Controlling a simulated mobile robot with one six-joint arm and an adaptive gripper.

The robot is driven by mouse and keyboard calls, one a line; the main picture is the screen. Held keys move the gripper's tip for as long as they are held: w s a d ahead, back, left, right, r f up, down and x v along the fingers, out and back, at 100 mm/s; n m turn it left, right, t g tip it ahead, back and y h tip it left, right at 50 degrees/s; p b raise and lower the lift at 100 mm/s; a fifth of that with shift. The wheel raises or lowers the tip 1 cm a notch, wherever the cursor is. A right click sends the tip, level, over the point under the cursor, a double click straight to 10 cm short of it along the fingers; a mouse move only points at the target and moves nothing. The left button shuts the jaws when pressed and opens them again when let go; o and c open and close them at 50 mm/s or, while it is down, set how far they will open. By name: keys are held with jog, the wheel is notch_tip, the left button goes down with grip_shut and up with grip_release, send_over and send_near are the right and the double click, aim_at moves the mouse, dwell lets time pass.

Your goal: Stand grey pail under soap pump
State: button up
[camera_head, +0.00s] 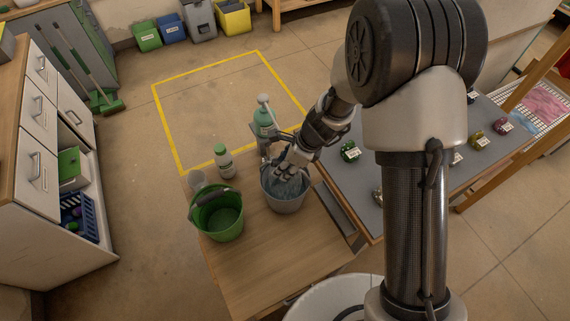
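The grey pail (285,203) stands upright on the wooden table, close to its back right corner. The soap pump (265,125), a green bottle with a pale pump top, is just behind the pail, with a grey stand or spout beside it. My gripper (288,172) points down over the pail's mouth, near its back rim. The fingers overlap the rim and inside of the pail, so I cannot tell whether they grip it or are open. The arm hides part of the area to the right of the pump.
A green pail (219,222) with a dark handle stands left of the grey pail. A white bottle with a green cap (224,165) and a clear cup (197,179) are behind it. The front of the wooden table (260,270) is bare. A grey bench (385,190) holds small tagged items.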

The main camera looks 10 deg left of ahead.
jog(key=shift+r, duration=0.1)
jog(key=shift+r+p, duration=0.3)
jog(key=shift+r, duration=0.05)
jog(key=p+v, duration=0.3)
jog(key=v, duration=0.8)
jog(key=shift+d+r, duration=0.15)
jog(key=shift+d, duration=0.05)
jog(key=shift+r, duration=0.1)
jog(key=s+d+r+n+t, duration=0.1)
jog(key=s+d+r+n, duration=0.2)
jog(key=r+n, duration=0.3)
jog(key=s+d+r+n+t, duration=0.1)
jog(key=s+d+r+n, duration=0.25)
jog(key=r, duration=0.45)
jog(key=s+d+r+n+t+h, duration=0.2)
jog(key=s+d+r+n+h, duration=0.2)
jog(key=s+d+r+n, duration=0.3)
jog(key=s+d+n, duration=0.3)
jog(key=s, duration=0.4)
jog(key=shift+d+r, duration=0.15)
jog(key=shift+d, duration=0.25)
